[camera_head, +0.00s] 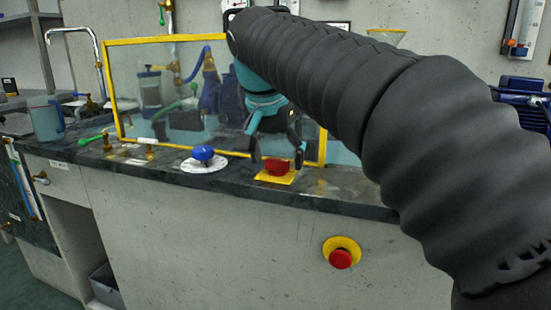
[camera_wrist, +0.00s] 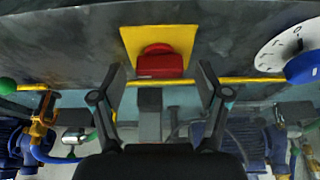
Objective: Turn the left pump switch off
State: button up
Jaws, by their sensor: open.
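A red switch handle (camera_head: 278,166) sits on a square yellow plate (camera_head: 290,178) on the dark countertop. My gripper (camera_head: 277,154) points down over it with its fingers apart. In the wrist view, the red switch handle (camera_wrist: 160,62) shows between and just beyond the two open fingertips of my gripper (camera_wrist: 162,72), over the yellow plate (camera_wrist: 179,37). I cannot tell whether a finger touches the handle. No label says which pump this switch belongs to.
A yellow-framed clear screen (camera_head: 112,80) stands behind the switches, with blue pumps (camera_head: 209,92) behind it. A red button (camera_head: 340,258) on a yellow ring is on the cabinet front. A mug (camera_head: 45,122) and a green-handled valve (camera_head: 90,140) are at the left.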

jog(key=c, duration=1.2)
jog(key=shift+o, duration=0.2)
jog(key=shift+n, duration=0.3)
jog(key=n+p, duration=0.1)
jog(key=n+y+p, duration=0.1)
jog(key=n, duration=0.1)
jog(key=shift+d+r+n+y, duration=0.15)
jog(key=shift+n+y, duration=0.15)
jog(key=n+y+p, duration=0.1)
jog(key=n+p, duration=0.1)
jog(key=n, duration=0.2)
jog(key=shift+d+y, duration=0.1)
jog(key=shift+y, duration=0.3)
jog(key=n+y+p, duration=0.1)
jog(key=n, duration=0.2)
jog(key=n+g+p, duration=0.1)
jog(key=n, duration=0.1)
jog(key=shift+w+n+y+p, duration=0.1)
jog(key=shift+n+y+p, duration=0.2)
jog(key=shift+n+y, duration=0.1)
jog(key=shift+n+g+y+p, duration=0.3)
jog(key=shift+n+g+p, duration=0.55)
jog(key=shift+n, duration=1.05)
